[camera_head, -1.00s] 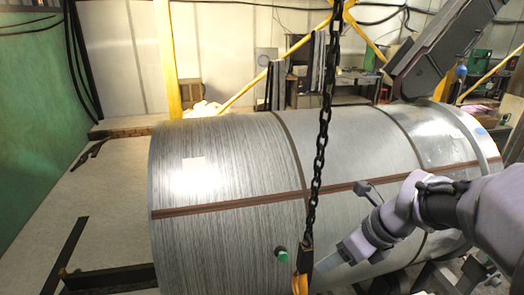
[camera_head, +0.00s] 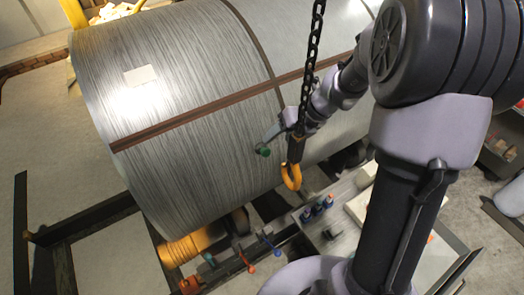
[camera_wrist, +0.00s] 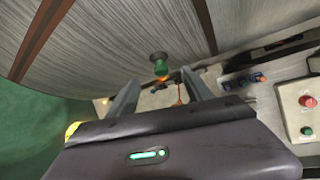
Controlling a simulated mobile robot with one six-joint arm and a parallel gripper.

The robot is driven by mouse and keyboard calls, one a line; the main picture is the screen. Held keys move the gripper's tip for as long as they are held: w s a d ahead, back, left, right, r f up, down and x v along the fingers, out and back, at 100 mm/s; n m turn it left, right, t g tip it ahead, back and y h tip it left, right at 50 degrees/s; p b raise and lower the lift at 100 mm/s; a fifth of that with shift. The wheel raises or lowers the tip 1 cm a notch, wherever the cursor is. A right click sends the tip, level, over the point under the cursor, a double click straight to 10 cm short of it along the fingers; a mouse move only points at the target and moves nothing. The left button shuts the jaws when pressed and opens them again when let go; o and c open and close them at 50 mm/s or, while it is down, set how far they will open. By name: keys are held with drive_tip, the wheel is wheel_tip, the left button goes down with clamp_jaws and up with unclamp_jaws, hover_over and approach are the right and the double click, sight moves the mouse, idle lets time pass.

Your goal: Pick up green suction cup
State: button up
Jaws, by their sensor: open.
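The small green suction cup (camera_head: 264,151) shows against the lower side of the big ribbed metal coil (camera_head: 185,80). In the wrist view the green cup (camera_wrist: 160,64), with a paler round top, lies just beyond and between my fingertips. My gripper (camera_wrist: 160,78) is open, its two grey fingers spread and nothing between them that I can see gripped. In the head view my gripper (camera_head: 277,131) is close above and right of the cup, partly behind the chain. Whether a finger touches the cup cannot be told.
A black chain (camera_head: 311,60) with an orange hook (camera_head: 291,177) hangs in front of my gripper. A control box with red and green buttons (camera_wrist: 300,108) is at right in the wrist view. A yellow spool (camera_head: 188,247) and dark frame beams lie below the coil.

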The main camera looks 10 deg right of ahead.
sight(266, 147)
drive_tip(key=b+x, duration=0.1)
drive_tip(key=x, duration=0.8)
drive_tip(key=shift+s, duration=0.1)
drive_tip(key=shift+c, duration=0.5)
clamp_jaws()
